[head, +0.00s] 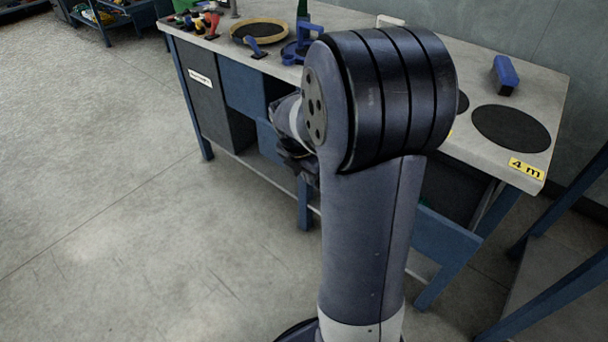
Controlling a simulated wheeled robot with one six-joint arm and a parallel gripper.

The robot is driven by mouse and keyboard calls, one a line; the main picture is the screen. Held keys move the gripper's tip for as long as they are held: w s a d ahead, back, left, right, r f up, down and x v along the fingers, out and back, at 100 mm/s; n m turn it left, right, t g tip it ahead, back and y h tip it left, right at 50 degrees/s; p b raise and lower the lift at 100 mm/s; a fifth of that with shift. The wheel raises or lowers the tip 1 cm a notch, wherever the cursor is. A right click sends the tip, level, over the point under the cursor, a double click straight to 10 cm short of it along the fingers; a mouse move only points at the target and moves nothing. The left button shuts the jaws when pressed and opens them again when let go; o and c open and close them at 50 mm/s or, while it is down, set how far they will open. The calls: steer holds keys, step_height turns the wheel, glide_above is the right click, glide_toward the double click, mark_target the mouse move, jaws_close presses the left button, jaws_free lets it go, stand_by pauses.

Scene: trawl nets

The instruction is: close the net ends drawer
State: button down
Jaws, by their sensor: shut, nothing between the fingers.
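Under the workbench (372,18) are a blue front (243,86) at the upper left and a lower blue front (267,138), partly behind my arm. A blue panel (445,238) shows low on the right of my arm; I cannot tell whether it is a drawer pulled out. No net ends label is readable, so I cannot tell which front is that drawer. My gripper (303,170) is shut and empty in front of the bench's underside, mostly hidden by my arm. I cannot tell whether it touches a front.
A grey panel (205,105) with a small white label forms the bench's left end. On top are a round tray (261,30), blue tools, a blue block (505,73), a dark disc (511,128) and a yellow "4 m" sign (526,168). Open floor lies left; blue legs stand right.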

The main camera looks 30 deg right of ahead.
steer(key=shift+w+d, duration=0.3)
steer(key=shift+d, duration=0.5)
steer(key=shift+d, duration=0.1)
